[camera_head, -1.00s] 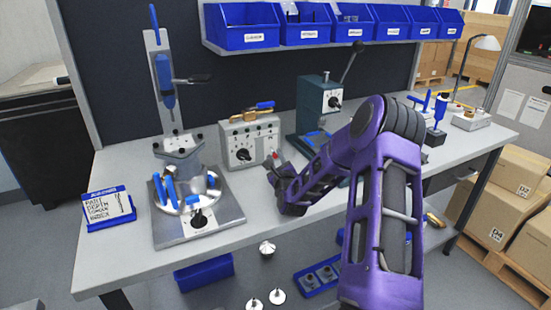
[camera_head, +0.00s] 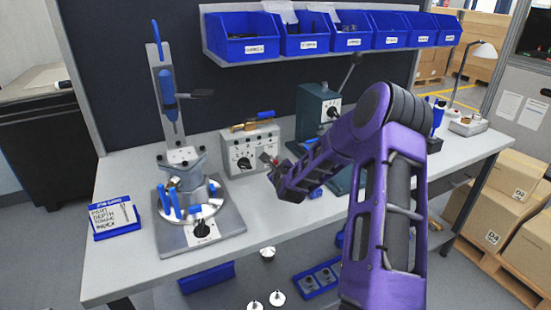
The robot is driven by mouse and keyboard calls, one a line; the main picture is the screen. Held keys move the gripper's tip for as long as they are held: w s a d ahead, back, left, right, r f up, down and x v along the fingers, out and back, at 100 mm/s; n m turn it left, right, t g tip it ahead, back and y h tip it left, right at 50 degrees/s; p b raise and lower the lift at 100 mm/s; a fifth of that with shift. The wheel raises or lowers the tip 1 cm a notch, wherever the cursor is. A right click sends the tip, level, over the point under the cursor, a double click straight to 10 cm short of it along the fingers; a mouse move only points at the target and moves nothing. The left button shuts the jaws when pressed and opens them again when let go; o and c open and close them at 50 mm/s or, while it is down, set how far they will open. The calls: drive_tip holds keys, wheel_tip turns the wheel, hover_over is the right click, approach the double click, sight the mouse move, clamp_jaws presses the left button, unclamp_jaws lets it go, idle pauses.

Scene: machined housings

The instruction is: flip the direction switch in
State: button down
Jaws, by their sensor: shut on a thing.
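The grey control box (camera_head: 245,150) stands on the bench left of centre. Its front has a black dial (camera_head: 244,163) and small markings. A small red piece (camera_head: 264,157), possibly the direction switch, shows at the box's lower right front. My gripper (camera_head: 270,162) reaches in from the right with its tip at this piece, shut on it as far as I can see. The fingers are small and dark here, and they partly hide the piece. I cannot tell which way the switch is set.
A fixture with blue handles (camera_head: 183,203) stands on a plate at the left. A dark green press (camera_head: 316,115) stands behind my arm. A sign in a blue holder (camera_head: 114,217) is at the left. Blue bins (camera_head: 305,40) hang above.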

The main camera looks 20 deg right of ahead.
drive_tip(key=shift+w+r+g+p, duration=0.1)
drive_tip(key=shift+r+g+p, duration=0.8)
drive_tip(key=shift+p, duration=0.1)
drive_tip(key=shift+w+r+n+g+y+p, duration=0.1)
drive_tip(key=shift+w+n+g+y+p, duration=0.15)
drive_tip(key=shift+g, duration=0.4)
drive_tip(key=shift+r+n+g+y+p, duration=0.15)
drive_tip(key=shift+g+p, duration=0.2)
drive_tip(key=shift+g, duration=0.8)
drive_tip(key=c, duration=0.8)
unclamp_jaws()
drive_tip(key=v, duration=1.7)
drive_tip(key=shift+s+a+r, duration=0.1)
drive_tip(key=shift+a+r, duration=0.1)
